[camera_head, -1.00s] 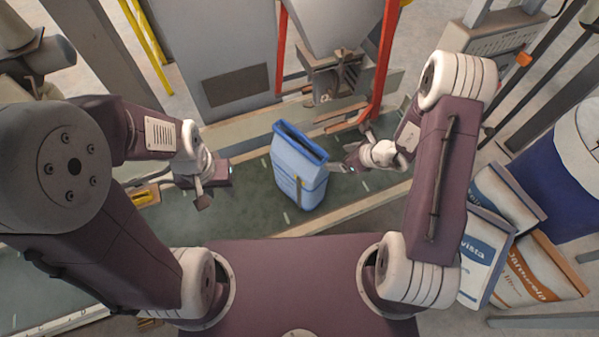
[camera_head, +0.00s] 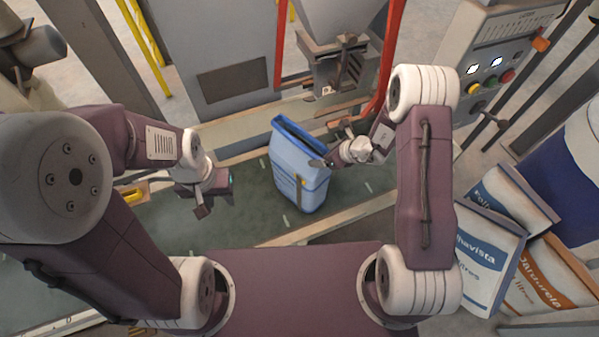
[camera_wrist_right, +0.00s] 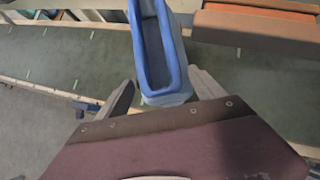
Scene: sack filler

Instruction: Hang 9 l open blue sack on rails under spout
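The open blue sack (camera_head: 298,170) stands upright on the green belt, its mouth facing up. It also shows in the right wrist view (camera_wrist_right: 160,97), where its open top lies ahead of my right gripper (camera_wrist_right: 165,88). The right gripper (camera_head: 327,158) is at the sack's right side near the rim, fingers apart with the sack's near end between their tips; contact cannot be told. My left gripper (camera_head: 217,197) is open and empty, left of the sack and apart from it. The spout (camera_head: 335,65) is behind and above the sack. The rails cannot be told clearly.
Red posts (camera_head: 387,60) flank the spout. A control panel (camera_head: 497,75) with buttons stands at the back right. Filled sacks (camera_head: 487,255) lie at the right.

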